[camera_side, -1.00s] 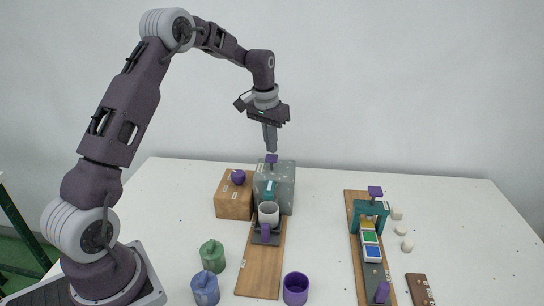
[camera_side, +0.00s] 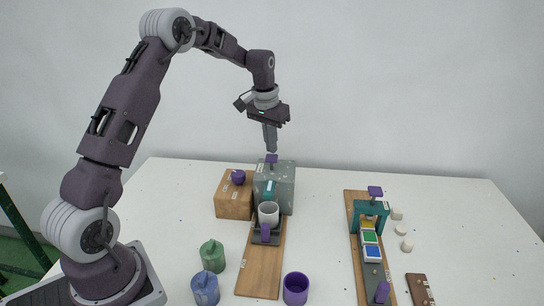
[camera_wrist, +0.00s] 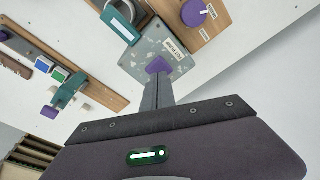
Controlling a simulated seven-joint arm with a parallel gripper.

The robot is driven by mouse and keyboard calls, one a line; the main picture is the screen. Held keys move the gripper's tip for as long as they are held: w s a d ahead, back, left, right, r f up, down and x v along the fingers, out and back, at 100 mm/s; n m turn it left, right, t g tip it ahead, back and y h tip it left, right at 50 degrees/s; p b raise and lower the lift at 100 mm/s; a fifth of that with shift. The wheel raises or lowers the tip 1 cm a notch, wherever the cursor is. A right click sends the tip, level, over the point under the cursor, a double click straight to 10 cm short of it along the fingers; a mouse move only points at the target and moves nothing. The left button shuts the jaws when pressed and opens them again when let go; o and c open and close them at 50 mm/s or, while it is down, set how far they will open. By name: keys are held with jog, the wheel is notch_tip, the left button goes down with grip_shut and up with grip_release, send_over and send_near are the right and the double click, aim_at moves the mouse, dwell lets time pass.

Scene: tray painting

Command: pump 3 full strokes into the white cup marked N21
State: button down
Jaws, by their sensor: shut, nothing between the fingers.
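The white cup (camera_side: 268,211) stands upright under the teal spout (camera_side: 269,190) of a grey speckled dispenser box (camera_side: 287,188); I cannot read any mark on it. A purple pump knob (camera_side: 271,158) sticks up from the top of the box. My gripper (camera_side: 271,150) points straight down just above this knob, fingers shut and empty. In the wrist view the knob (camera_wrist: 158,66) shows right at the tips of my gripper (camera_wrist: 158,77); I cannot tell if they touch.
A wooden box (camera_side: 234,197) with a purple dial (camera_side: 238,177) stands left of the dispenser. Green (camera_side: 212,255), blue (camera_side: 205,289) and purple (camera_side: 295,289) vessels stand in front. A board (camera_side: 362,262) with a teal arch (camera_side: 370,208) and coloured pads lies right. The table between is mostly clear.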

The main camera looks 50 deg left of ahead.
aim_at(271, 157)
jog(key=shift+f, duration=0.15)
jog(key=shift+f, duration=2.05)
jog(key=shift+r, duration=2.2)
jog(key=shift+f, duration=0.15)
jog(key=shift+f, duration=2.05)
jog(key=shift+r, duration=2.2)
jog(key=shift+f, duration=0.15)
